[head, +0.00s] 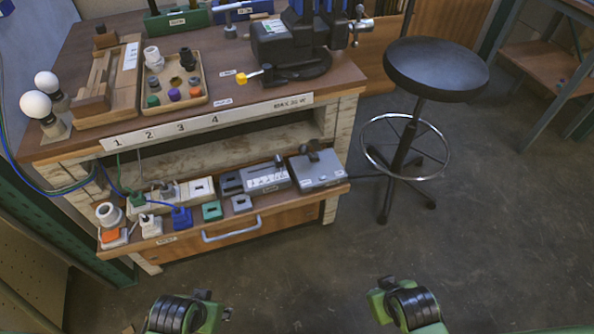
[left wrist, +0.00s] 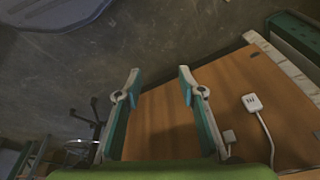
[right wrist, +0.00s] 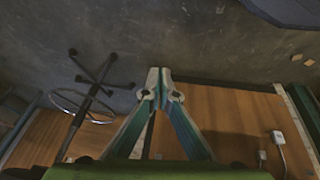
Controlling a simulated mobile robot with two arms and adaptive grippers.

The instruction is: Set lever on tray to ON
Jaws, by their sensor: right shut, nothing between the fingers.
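A grey box (head: 318,172) with a dark upright part (head: 312,151) on top sits at the right end of the low pull-out shelf (head: 205,235) of the workbench. I cannot tell whether that part is the lever, and no ON mark is readable. My left gripper (head: 213,304) is open and empty in the left wrist view (left wrist: 160,82). My right gripper (head: 380,296) is shut and empty in the right wrist view (right wrist: 159,80). Both are low in front of the bench, apart from the shelf.
Sockets, plugs and switch boxes crowd the shelf, with a blue plug (head: 181,218) near its front. A wooden tray (head: 204,103) of coloured caps, two bulbs (head: 46,84) and a dark vise (head: 290,45) stand above. A black stool (head: 437,68) stands right; floor in front is clear.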

